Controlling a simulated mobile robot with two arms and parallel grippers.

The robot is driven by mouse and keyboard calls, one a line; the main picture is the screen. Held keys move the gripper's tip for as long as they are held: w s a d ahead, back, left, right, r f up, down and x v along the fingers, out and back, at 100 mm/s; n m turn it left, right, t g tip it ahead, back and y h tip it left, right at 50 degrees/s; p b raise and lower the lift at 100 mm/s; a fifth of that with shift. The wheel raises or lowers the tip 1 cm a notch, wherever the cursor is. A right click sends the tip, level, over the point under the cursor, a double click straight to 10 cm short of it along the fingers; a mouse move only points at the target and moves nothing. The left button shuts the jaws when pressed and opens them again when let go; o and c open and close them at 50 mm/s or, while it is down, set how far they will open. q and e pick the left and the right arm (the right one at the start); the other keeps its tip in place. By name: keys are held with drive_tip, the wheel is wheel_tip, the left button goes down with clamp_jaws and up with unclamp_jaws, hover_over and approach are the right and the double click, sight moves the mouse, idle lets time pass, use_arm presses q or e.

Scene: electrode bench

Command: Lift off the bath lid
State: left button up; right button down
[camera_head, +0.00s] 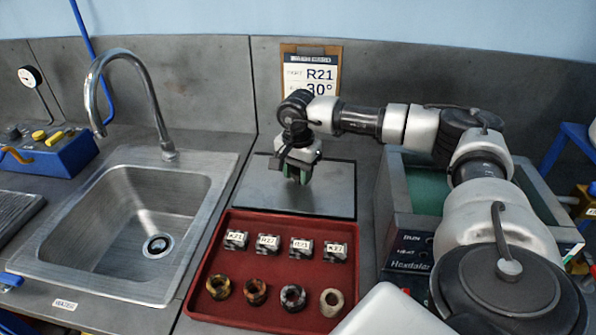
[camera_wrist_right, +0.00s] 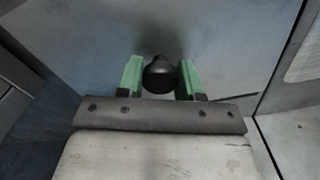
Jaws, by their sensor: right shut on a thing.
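The bath lid (camera_head: 325,195) is a flat grey plate behind the red tray, left of the bath. My right gripper (camera_head: 298,174) is above it, pointing down. In the right wrist view, the green fingertips stand on both sides of the lid's black knob (camera_wrist_right: 160,77), and the gripper is shut on it. The plate (camera_wrist_right: 225,55) spreads out beneath. I cannot tell whether the lid touches the bench. The bath (camera_head: 407,228) is a grey box at the right with its top open and a green inside, partly hidden by my right arm. My left gripper is not in view.
A red tray (camera_head: 210,318) in front of the lid holds several labelled blocks and several rings. A sink (camera_head: 110,285) with a tall tap (camera_head: 165,120) is at the left. A clipboard sign (camera_head: 311,65) leans on the back wall behind my right gripper.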

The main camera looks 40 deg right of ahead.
drive_tip(key=shift+f+b, duration=0.35)
drive_tip(key=shift+f, duration=0.15)
idle(0.4)
drive_tip(key=shift+c, duration=0.8)
unclamp_jaws()
drive_tip(key=shift+r+p, duration=2.65)
drive_tip(key=shift+r, duration=0.85)
